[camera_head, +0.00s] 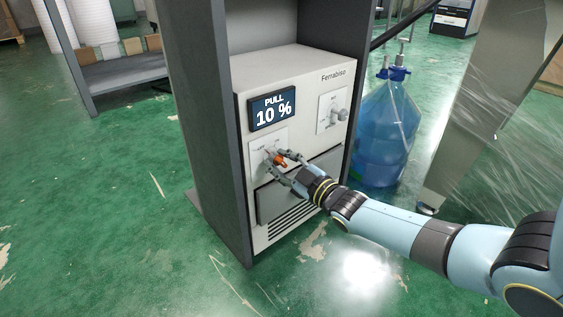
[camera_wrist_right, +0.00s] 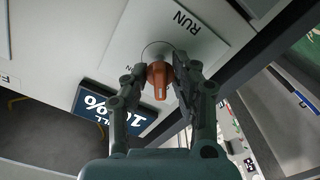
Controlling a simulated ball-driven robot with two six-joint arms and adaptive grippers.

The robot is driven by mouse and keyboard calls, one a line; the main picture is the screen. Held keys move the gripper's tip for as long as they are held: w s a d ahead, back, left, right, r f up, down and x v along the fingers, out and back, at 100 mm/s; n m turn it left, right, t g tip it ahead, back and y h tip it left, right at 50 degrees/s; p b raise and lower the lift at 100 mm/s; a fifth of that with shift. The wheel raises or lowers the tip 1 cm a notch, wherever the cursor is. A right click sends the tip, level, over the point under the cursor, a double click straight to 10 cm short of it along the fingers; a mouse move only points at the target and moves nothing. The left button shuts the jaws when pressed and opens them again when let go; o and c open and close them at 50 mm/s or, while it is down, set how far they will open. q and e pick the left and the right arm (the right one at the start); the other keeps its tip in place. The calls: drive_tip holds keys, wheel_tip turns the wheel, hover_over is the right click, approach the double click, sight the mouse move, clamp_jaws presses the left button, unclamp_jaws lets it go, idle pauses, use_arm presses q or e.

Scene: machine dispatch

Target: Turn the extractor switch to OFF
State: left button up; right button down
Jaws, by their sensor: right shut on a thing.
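Below the display is the orange switch knob (camera_head: 280,159) on a white plate. In the right wrist view the knob (camera_wrist_right: 159,78) sits on a plate lettered "RUN". My right gripper (camera_head: 279,161) is shut on the knob, with a finger on each side of it, as the right wrist view shows too (camera_wrist_right: 160,83). My left gripper is not in view.
A second plate with a grey knob (camera_head: 338,115) is at the upper right of the panel. A plastic-wrapped item (camera_head: 500,110) stands further right. The green floor (camera_head: 130,230) at left is clear.

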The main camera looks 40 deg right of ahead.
drive_tip(key=shift+f, duration=0.1)
drive_tip(key=c, duration=1.4)
unclamp_jaws()
drive_tip(key=shift+o, duration=0.2)
drive_tip(key=shift+s, duration=0.1)
drive_tip(key=s, duration=1.2)
drive_tip(key=shift+d, duration=0.4)
